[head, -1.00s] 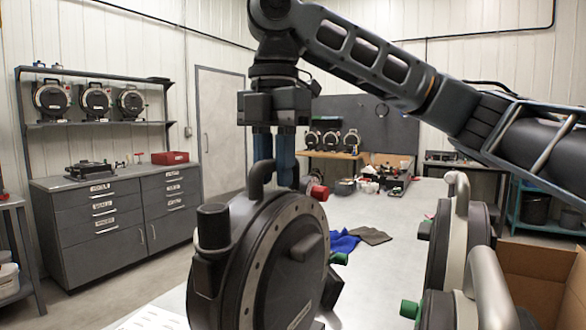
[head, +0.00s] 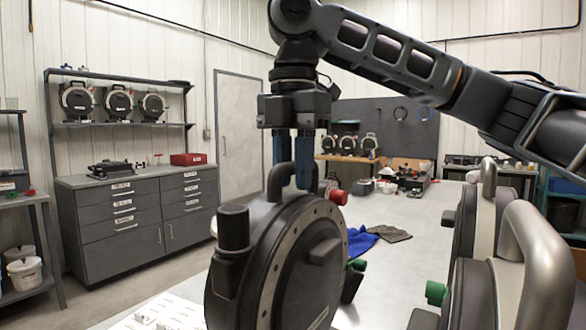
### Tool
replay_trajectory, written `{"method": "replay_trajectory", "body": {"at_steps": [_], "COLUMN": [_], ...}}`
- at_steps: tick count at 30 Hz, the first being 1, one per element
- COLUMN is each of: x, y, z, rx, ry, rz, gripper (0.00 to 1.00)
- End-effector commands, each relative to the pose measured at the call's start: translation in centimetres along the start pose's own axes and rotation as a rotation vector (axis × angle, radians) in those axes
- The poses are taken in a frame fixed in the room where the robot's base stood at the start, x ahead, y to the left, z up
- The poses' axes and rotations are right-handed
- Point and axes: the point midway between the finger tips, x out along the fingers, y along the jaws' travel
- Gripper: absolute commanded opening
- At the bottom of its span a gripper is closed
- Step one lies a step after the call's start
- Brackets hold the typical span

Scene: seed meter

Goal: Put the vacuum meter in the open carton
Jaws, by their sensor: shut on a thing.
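A large dark round vacuum meter (head: 270,265) with a grey studded rim stands upright in the middle of the head view. It has a black knob at its left, and a red knob and a green knob show at its right. My gripper (head: 293,170) points down above it, its blue fingers shut on the curved dark top handle. The meter's lower edge is cut off, so I cannot tell whether it touches the bench.
Two similar meters with pale handles (head: 540,260) stand close at the right. The pale bench (head: 400,270) has free room in its middle, with blue and grey cloths (head: 362,240) beyond. Grey drawer cabinets (head: 135,215) and shelved meters are at the left.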

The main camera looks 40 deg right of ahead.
Motion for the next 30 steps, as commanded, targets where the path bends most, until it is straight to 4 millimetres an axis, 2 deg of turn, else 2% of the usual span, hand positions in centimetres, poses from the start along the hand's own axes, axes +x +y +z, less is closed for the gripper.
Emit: {"method": "replay_trajectory", "body": {"at_steps": [4, 5, 12, 22, 26, 30], "x": [0.1, 0.2, 0.2, -0.1, -1.9, -4.8], "y": [0.0, 0.0, 0.0, 0.0, 0.1, 0.1], "z": [0.0, 0.0, 0.0, 0.0, -0.1, 0.0], "rx": [0.000, 0.000, 0.000, 0.001, 0.000, 0.002], "ry": [0.001, 0.000, 0.000, -0.001, 0.000, -0.002], "rz": [0.003, 0.000, 0.000, 0.000, 0.001, 0.002], "gripper": [0.00, 0.28, 0.51, 0.51, 0.51, 0.51]}}
